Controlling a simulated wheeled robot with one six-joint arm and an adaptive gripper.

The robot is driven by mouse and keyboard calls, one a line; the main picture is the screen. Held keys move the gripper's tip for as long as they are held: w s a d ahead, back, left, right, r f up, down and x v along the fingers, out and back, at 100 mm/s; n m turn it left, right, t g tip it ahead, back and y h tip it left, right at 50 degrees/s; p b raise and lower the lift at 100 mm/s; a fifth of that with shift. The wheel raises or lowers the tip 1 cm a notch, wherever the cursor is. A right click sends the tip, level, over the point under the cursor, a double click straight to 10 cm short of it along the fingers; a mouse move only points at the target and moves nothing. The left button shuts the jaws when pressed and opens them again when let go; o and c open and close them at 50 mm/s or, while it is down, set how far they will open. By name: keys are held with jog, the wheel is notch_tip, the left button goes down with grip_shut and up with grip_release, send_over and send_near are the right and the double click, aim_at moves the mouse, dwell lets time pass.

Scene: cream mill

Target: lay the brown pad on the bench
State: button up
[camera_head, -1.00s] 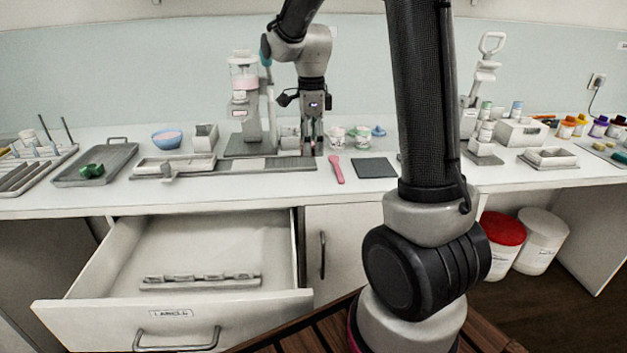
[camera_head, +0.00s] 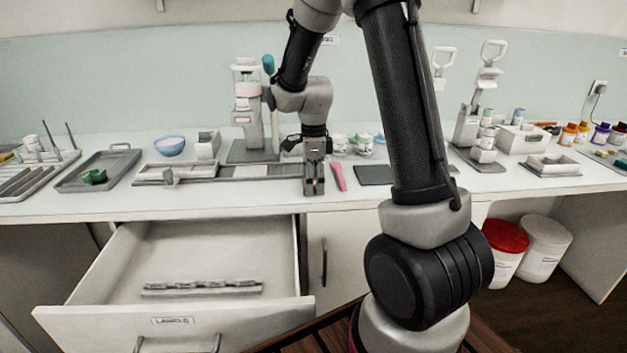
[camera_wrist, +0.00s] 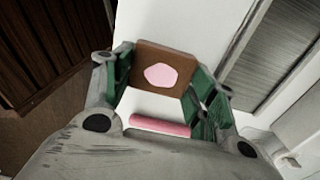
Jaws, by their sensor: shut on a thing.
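The brown pad (camera_wrist: 150,52) is a small flat piece with a pink patch on its face. In the wrist view it sits between the green-lined fingers of my gripper (camera_wrist: 157,80), which is shut on it. In the head view my gripper (camera_head: 314,189) points down near the front edge of the white bench (camera_head: 250,197). The pad cannot be made out there. Whether it touches the bench is unclear.
A pink spatula (camera_head: 339,177) and a dark grey mat (camera_head: 373,176) lie right of my gripper. A grey rail fixture (camera_head: 225,172) is to its left. Below, a drawer (camera_head: 170,318) stands open. Free bench is narrow along the front.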

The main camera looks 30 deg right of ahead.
jog(key=o, duration=1)
notch_tip(320, 180, up, 12)
jog(key=s+r+n+t, duration=0.1)
jog(key=s+r+n, duration=0.1)
jog(key=s+n, duration=0.5)
jog(key=s+r+n+t, duration=0.2)
jog(key=s+n, duration=0.6)
jog(key=s, duration=0.1)
jog(key=s+r+n+t, duration=0.1)
jog(key=s+r+n, duration=0.2)
jog(key=s+n, duration=0.4)
jog(key=shift+s+n, duration=0.3)
jog(key=shift+s, duration=0.4)
